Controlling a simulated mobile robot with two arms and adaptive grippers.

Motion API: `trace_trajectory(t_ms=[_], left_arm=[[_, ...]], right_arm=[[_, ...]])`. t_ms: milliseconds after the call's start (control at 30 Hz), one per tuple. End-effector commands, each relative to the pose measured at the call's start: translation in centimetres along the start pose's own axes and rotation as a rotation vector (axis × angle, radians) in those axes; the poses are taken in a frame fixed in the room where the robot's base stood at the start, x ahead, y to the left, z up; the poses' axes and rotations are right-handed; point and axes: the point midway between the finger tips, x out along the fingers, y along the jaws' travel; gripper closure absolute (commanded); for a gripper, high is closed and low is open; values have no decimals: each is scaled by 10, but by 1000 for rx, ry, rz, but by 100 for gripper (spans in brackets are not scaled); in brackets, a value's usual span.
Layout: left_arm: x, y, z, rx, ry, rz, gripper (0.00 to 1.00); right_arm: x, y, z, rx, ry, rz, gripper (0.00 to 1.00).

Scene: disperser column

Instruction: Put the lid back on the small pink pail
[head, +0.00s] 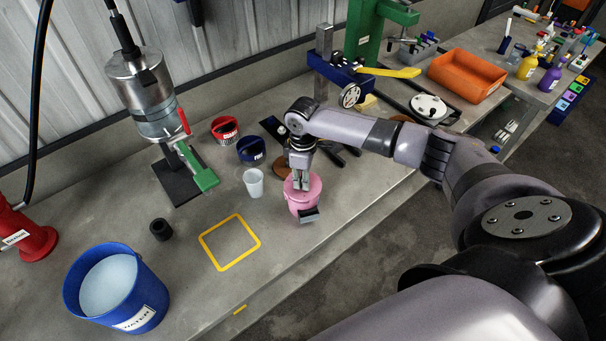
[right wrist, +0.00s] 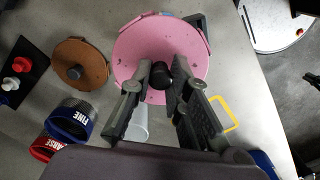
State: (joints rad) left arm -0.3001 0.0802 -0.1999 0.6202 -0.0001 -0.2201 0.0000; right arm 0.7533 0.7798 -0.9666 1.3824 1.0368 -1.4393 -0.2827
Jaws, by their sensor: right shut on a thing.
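The small pink pail (head: 304,208) stands upright on the grey workbench, near its front edge, with a grey tab on its front. Its round pink lid (head: 313,186) is at the pail's mouth, and I cannot tell if it is fully seated. In the right wrist view the lid (right wrist: 145,45) fills the top middle, with a dark knob (right wrist: 162,77) at its centre. My right gripper (head: 301,186) points down over the lid, its fingertips (right wrist: 161,84) closed around the knob. The lid hides most of the pail in the right wrist view. My left gripper is not in view.
A pale cup (head: 253,183) stands just left of the pail. Blue (head: 251,150) and red (head: 225,129) containers and a brown disc (right wrist: 82,62) are behind. A yellow square outline (head: 205,241) marks clear bench; a blue water bucket (head: 73,292) stands front left.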

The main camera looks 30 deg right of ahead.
Motion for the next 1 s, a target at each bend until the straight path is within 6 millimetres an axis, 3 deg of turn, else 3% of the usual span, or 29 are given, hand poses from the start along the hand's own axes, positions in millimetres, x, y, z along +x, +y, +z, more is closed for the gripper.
trace_trajectory(t_ms=[267, 300, 600, 833, 1000], left_arm=[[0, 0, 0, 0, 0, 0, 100], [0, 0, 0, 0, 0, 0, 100], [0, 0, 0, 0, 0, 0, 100], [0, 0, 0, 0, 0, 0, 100], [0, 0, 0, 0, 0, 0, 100]], right_arm=[[0, 0, 0, 0, 0, 0, 100], [0, 0, 0, 0, 0, 0, 81], [0, 0, 0, 0, 0, 0, 61], [0, 0, 0, 0, 0, 0, 60], [0, 0, 0, 0, 0, 0, 48]])
